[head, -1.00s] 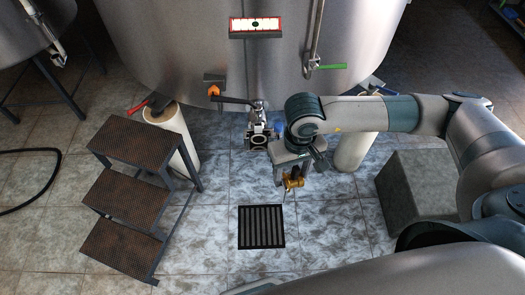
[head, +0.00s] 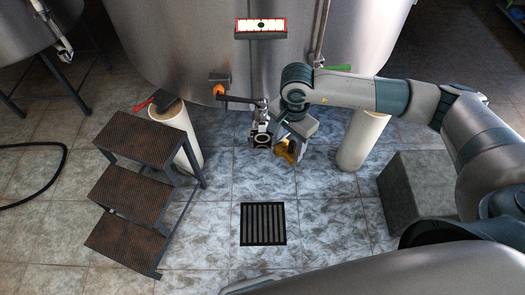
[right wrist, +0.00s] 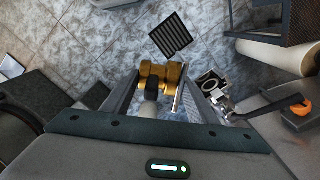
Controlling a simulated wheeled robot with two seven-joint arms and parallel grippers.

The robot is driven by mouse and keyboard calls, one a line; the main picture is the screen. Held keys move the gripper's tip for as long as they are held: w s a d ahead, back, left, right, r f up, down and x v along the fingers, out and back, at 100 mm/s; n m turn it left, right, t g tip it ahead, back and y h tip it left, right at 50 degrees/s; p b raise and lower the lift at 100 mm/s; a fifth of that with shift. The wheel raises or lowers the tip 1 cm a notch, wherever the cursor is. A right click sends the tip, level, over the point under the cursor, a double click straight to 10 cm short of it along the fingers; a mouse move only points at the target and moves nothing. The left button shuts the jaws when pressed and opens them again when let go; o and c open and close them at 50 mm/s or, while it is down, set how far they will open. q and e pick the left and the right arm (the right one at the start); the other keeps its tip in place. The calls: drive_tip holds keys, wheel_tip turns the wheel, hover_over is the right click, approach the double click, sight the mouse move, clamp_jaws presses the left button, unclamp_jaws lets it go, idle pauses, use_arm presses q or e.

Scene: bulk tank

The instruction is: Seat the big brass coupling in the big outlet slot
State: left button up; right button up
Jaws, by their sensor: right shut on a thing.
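The big brass coupling (head: 287,149) is gold coloured and held between the fingers of my right gripper (head: 292,146), which is shut on it. It also shows in the right wrist view (right wrist: 158,75), between both fingers. The outlet (head: 261,136) is a grey metal fitting with a dark square-framed opening, low on the front of the tank. The coupling is just right of the outlet and apart from it in the head view. The outlet also shows in the right wrist view (right wrist: 212,84), to the right of the coupling. My left gripper is not in view.
The big steel tank (head: 180,50) stands behind, with a lever and orange knob (head: 219,89) beside the outlet. Steps (head: 140,185) stand at left, a grey block (head: 420,185) at right. White tank legs (head: 362,140) flank the outlet. The floor around the drain grate (head: 263,224) is clear.

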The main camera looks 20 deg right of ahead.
sight(287, 134)
drive_tip(key=w+m, duration=0.1)
drive_tip(key=m, duration=0.1)
drive_tip(key=w+m, duration=0.1)
drive_tip(key=m, duration=0.1)
drive_tip(key=w+r+m, duration=0.1)
drive_tip(key=shift+w+d+r+m+p, duration=0.1)
drive_tip(key=shift+w+d+m+p, duration=0.25)
drive_tip(key=shift+w+d+m, duration=0.05)
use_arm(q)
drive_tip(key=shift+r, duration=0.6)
use_arm(e)
drive_tip(key=shift+w+d+r+m, duration=0.15)
drive_tip(key=shift+w+m, duration=0.25)
drive_tip(key=shift+m, duration=0.35)
drive_tip(key=shift+w+d+m, duration=0.1)
drive_tip(key=shift+w+m, duration=0.3)
drive_tip(key=shift+m, duration=0.35)
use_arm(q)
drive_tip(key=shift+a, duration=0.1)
